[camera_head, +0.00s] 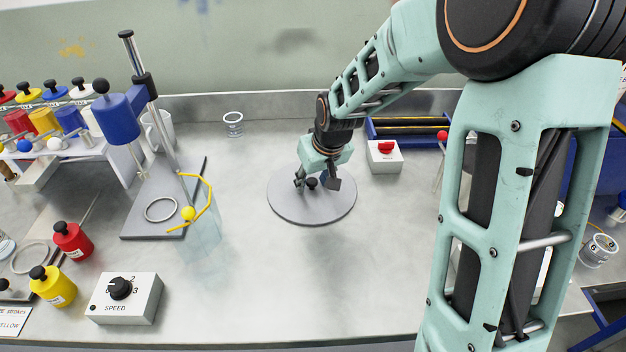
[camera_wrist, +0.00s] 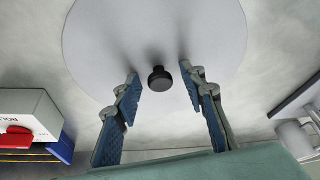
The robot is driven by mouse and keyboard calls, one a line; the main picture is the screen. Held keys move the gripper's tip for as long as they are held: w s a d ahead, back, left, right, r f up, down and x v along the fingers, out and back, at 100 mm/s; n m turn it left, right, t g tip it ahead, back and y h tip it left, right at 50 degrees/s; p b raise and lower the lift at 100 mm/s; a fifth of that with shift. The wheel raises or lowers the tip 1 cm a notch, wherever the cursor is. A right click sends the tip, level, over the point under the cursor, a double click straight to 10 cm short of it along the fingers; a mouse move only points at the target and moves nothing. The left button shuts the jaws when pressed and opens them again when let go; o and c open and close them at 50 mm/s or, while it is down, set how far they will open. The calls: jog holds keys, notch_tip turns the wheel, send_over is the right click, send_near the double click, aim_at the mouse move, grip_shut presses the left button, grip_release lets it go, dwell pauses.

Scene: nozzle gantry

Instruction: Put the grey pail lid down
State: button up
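The grey pail lid (camera_head: 318,210) is a flat round disc with a black knob (camera_head: 311,183) at its centre. It appears to lie flat on the bench, right of the clear beaker. My gripper (camera_head: 317,184) is over the lid, pointing down, with a finger on either side of the knob. In the wrist view the lid (camera_wrist: 160,35) fills the upper middle. The knob (camera_wrist: 159,79) stands between the blue-padded fingertips of my gripper (camera_wrist: 160,86), with a gap on both sides. The gripper is open and holds nothing.
A clear beaker with a yellow strip (camera_head: 200,232) and a stand plate (camera_head: 150,222) are at left. A SPEED box (camera_head: 125,298) is at front left. The bench front middle is clear.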

jog(key=p+v, duration=0.1)
jog(key=v, duration=1.1)
jog(key=shift+p, duration=0.3)
jog(key=shift+r, duration=0.2)
